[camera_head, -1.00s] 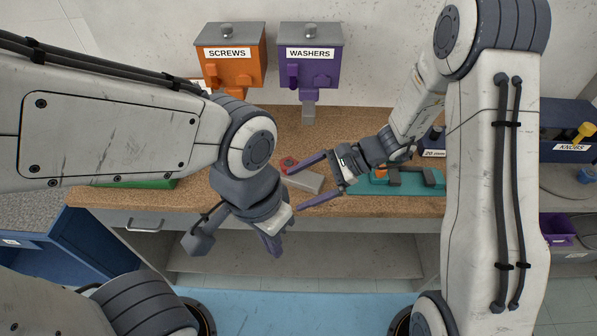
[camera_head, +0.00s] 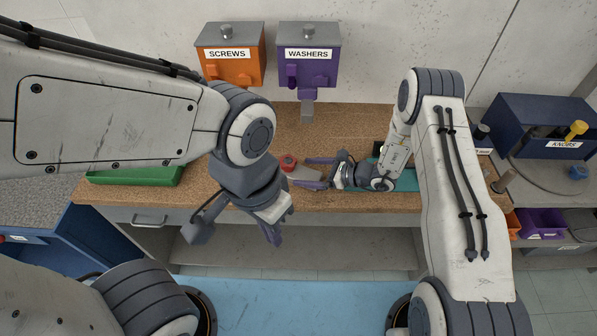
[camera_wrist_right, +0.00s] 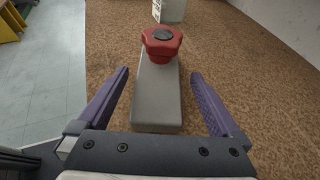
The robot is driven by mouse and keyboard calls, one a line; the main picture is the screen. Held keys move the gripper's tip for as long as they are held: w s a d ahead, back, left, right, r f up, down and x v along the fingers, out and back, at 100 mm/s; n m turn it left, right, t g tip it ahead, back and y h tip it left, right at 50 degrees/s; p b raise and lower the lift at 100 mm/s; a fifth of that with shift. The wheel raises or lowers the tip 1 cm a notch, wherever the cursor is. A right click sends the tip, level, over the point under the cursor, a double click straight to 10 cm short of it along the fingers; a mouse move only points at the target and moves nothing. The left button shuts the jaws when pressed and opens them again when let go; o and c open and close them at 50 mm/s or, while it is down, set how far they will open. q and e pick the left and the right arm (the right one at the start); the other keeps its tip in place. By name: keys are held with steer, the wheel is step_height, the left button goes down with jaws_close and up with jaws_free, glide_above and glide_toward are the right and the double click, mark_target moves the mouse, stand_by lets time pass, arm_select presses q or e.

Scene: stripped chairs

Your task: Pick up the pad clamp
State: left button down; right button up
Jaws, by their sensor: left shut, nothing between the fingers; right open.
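The pad clamp (camera_head: 303,173) is a grey block with a red knob at its far end. It lies on the brown bench top (camera_head: 330,122), near the front edge. In the right wrist view the clamp (camera_wrist_right: 157,100) lies lengthwise between the purple fingers of my right gripper (camera_wrist_right: 160,95). Those fingers are open, with a gap on each side of the block. In the head view my right gripper (camera_head: 316,172) reaches the clamp from the right and partly hides it. My left gripper (camera_head: 274,234) is shut and empty, in front of the bench edge.
An orange screws dispenser (camera_head: 230,62) and a purple washers dispenser (camera_head: 309,62) hang on the wall behind. A green tray (camera_head: 140,176) is at the bench's left. A teal mat (camera_head: 408,181) lies partly behind my right arm. A dark blue knobs box (camera_head: 535,122) stands at right.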

mark_target(298, 171)
steer(key=shift+p+x, duration=0.55)
steer(key=shift+x, duration=1.15)
steer(key=shift+s+f, duration=0.1)
steer(key=c, duration=1.5)
jaws_close()
